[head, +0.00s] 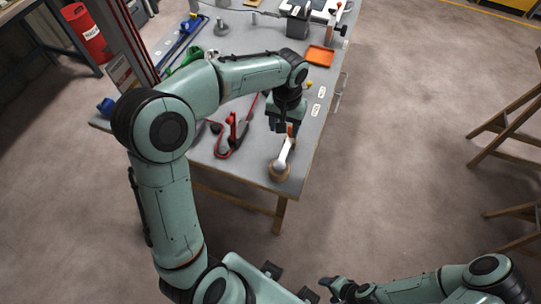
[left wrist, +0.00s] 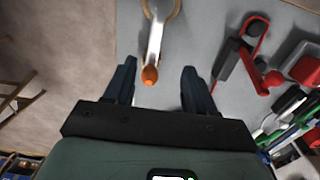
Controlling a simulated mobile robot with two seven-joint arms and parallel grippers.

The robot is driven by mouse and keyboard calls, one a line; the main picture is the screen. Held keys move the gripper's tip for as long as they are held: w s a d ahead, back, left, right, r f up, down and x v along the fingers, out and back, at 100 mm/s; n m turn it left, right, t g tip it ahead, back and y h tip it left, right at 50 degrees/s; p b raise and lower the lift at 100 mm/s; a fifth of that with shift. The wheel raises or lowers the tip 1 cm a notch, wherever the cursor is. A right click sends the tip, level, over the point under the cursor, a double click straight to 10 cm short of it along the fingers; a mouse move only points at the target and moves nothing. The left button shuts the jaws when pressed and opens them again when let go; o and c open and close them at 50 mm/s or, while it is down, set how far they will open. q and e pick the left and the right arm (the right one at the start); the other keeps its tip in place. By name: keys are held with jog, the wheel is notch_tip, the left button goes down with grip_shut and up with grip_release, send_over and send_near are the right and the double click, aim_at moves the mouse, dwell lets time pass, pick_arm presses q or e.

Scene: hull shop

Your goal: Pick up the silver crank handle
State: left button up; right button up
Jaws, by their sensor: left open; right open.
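The silver crank handle (head: 284,153) lies near the front right corner of the grey bench. Its orange knob points towards my left gripper, and its other end rests at a tan ring (head: 279,171). My left gripper (head: 284,128) is open above the knob end. In the left wrist view the crank handle (left wrist: 156,42) extends upward between the open fingers, with the orange knob between them; I cannot tell how high the fingers are above it. My right gripper (head: 330,287) is open and empty, low at the bottom of the head view, away from the bench.
A red clamp-like tool (head: 232,132) lies left of the handle and also shows in the left wrist view (left wrist: 241,60). An orange tray (head: 319,56) and a dark block (head: 298,24) are farther back. Wooden trestles (head: 505,120) stand at the right. The floor between is clear.

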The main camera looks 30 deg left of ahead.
aim_at(285, 151)
pick_arm(q)
jog(key=f, duration=0.8)
jog(key=shift+d+b, duration=0.2)
jog(key=shift+b, duration=0.15)
jog(key=shift+d+f, duration=0.15)
jog(key=shift+f, duration=1.2)
jog(key=shift+d+f, duration=0.1)
jog(key=shift+f, duration=1.2)
grip_shut()
